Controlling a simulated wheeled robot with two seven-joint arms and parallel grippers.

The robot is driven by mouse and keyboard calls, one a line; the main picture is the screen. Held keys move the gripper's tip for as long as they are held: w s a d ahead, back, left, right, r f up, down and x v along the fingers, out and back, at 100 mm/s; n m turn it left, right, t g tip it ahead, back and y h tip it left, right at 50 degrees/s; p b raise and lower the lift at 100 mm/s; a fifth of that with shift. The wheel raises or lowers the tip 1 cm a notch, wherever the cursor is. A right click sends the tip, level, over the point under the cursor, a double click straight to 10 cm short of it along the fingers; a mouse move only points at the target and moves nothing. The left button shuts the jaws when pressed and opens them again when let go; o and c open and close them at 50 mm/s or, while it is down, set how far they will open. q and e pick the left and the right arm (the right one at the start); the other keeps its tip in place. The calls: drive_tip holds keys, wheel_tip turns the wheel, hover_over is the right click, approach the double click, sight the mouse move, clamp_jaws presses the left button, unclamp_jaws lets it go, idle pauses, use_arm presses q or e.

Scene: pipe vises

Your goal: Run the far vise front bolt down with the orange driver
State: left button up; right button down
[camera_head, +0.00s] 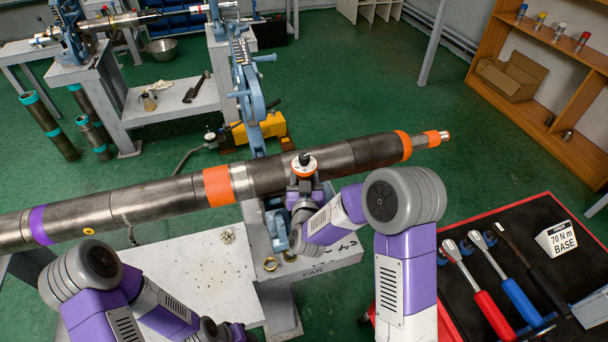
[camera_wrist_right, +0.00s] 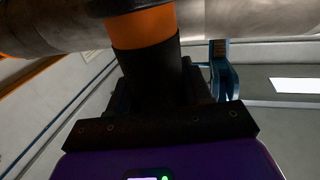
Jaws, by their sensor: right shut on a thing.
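The orange driver (camera_head: 303,166), with an orange ring and a pale, dark-knobbed top, stands about upright against the near side of the long pipe. My right gripper (camera_head: 304,190) is shut on it; its fingertips are mostly hidden. In the right wrist view the driver's orange band (camera_wrist_right: 143,28) shows above a dark body, close to the pipe. The far vise (camera_head: 276,228) is blue and stands on the pale bench marked FAR, below the driver. Its front bolt is hidden by my right arm and the driver. My left gripper (camera_head: 222,331) is low at the bottom edge, its fingers unclear.
The long dark pipe (camera_head: 150,205) with orange and purple bands crosses the view. The blue upright frame (camera_head: 248,95) rises behind it. Brass rings (camera_head: 270,263) lie on the bench. A black tool tray (camera_head: 470,215) holds red, blue and black wrenches at right.

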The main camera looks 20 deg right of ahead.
drive_tip(key=shift+f+b, duration=1.1)
drive_tip(key=shift+b, duration=0.4)
idle(1.5)
drive_tip(key=shift+s+f+b, duration=0.1)
drive_tip(key=shift+f+b, duration=0.3)
idle(1.2)
drive_tip(key=shift+r, duration=0.1)
drive_tip(key=shift+r+p, duration=0.5)
drive_tip(key=shift+r, duration=0.15)
drive_tip(key=shift+r+p, duration=1.05)
drive_tip(key=shift+r, duration=1)
